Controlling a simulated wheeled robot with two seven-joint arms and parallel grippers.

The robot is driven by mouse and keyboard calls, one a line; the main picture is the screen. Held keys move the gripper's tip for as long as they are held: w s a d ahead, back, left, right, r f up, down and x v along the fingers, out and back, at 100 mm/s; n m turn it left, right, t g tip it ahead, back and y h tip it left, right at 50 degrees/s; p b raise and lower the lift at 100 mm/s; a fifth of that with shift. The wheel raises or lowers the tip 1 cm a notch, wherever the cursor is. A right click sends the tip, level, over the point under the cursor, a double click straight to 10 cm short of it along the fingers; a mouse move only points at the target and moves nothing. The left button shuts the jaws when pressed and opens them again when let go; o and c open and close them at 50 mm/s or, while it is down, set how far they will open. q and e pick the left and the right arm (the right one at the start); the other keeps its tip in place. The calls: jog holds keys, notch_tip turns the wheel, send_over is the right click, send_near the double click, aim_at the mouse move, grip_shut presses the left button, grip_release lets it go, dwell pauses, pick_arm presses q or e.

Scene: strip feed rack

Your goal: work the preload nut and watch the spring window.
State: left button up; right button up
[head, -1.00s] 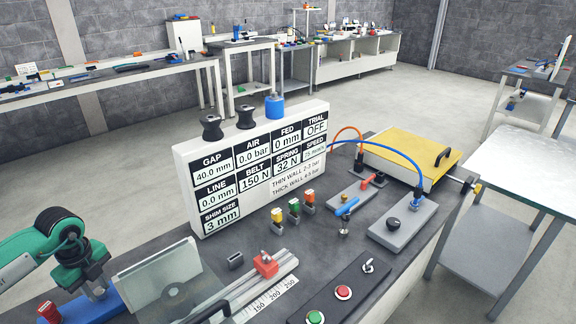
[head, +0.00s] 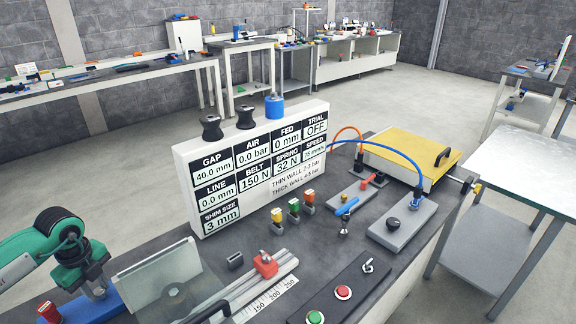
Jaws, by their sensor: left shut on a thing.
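My left gripper (head: 98,288) is at the lower left, pointing down at the blue part (head: 106,303) of the feed unit. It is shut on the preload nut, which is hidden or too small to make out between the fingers. The spring window (head: 288,165) on the white display panel (head: 184,172) reads 32 N. Beside it, the belt reads 150 N, the gap 40.0 mm, the line 0.0 mm and the trial OFF. My right gripper is not in view.
A clear guard plate (head: 158,277) stands just right of my left gripper. A red block (head: 265,264) sits on the rail with a scale. A button box (head: 343,292) is at the front, and a yellow-topped box (head: 410,150) is at the back right.

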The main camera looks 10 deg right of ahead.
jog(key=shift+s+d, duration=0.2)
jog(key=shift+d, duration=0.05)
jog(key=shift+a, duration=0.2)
pick_arm(q)
jog(key=o, duration=0.6)
jog(key=shift+c, duration=0.2)
jog(key=shift+r, duration=0.15)
jog(key=shift+r+p, duration=1.8)
jog(key=shift+r, duration=1.1)
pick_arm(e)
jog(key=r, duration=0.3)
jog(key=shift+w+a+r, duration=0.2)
